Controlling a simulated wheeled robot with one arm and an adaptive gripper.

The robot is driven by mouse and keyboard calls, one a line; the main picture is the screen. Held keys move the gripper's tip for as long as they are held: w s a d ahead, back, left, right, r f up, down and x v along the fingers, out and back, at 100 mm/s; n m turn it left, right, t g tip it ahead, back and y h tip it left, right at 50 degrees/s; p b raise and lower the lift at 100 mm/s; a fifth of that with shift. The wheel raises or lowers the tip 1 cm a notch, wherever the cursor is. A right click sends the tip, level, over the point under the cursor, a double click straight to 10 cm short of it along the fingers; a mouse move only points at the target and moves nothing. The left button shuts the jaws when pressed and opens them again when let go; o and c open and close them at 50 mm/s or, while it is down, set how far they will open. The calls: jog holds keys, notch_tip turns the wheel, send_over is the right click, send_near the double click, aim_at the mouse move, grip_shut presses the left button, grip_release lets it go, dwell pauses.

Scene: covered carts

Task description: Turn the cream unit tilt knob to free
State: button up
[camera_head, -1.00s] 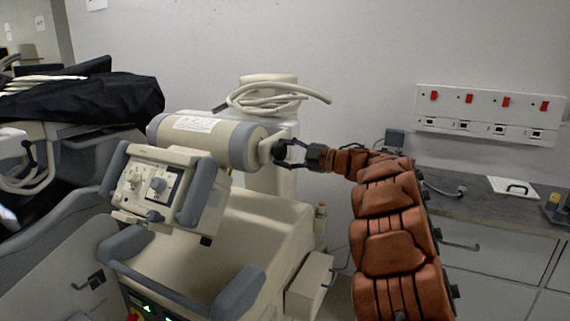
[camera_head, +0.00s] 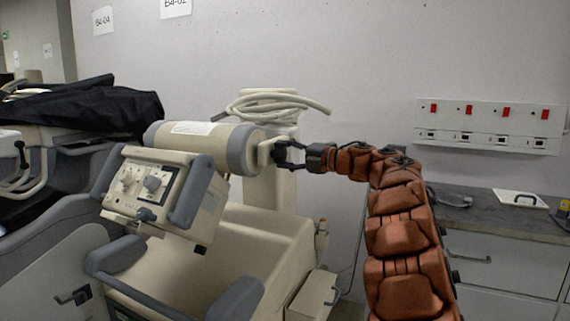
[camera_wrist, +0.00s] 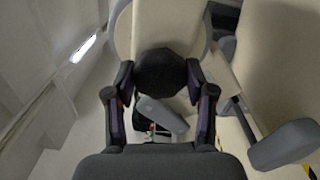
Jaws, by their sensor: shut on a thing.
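The cream unit (camera_head: 265,205) stands in the middle of the head view. It carries a cream and grey cylinder (camera_head: 195,140) with a control head (camera_head: 150,190) in front. The dark, round tilt knob (camera_head: 279,152) sits at the cylinder's right end. My gripper (camera_head: 284,154) reaches it from the right and is shut on it. In the wrist view, the dark faceted knob (camera_wrist: 166,74) lies between the fingers of my gripper (camera_wrist: 160,78), one on each side. No mark showing the knob's setting can be read.
A coiled pale cable (camera_head: 275,106) lies on top of the unit. Grey handles (camera_head: 192,192) frame the control head. A black-draped cart (camera_head: 80,108) stands at left. A grey counter (camera_head: 470,218) with drawers is at right, below a wall panel with red switches (camera_head: 490,125).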

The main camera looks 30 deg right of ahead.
jog(key=shift+n+b, duration=0.3)
jog(key=shift+n, duration=0.1)
jog(key=o, duration=1.2)
jog(key=shift+c, duration=0.2)
jog(key=shift+s+d, duration=0.1)
jog(key=v, duration=1.1)
jog(key=shift+s+d, duration=0.25)
jog(key=shift+s, duration=0.1)
jog(key=shift+w, duration=0.1)
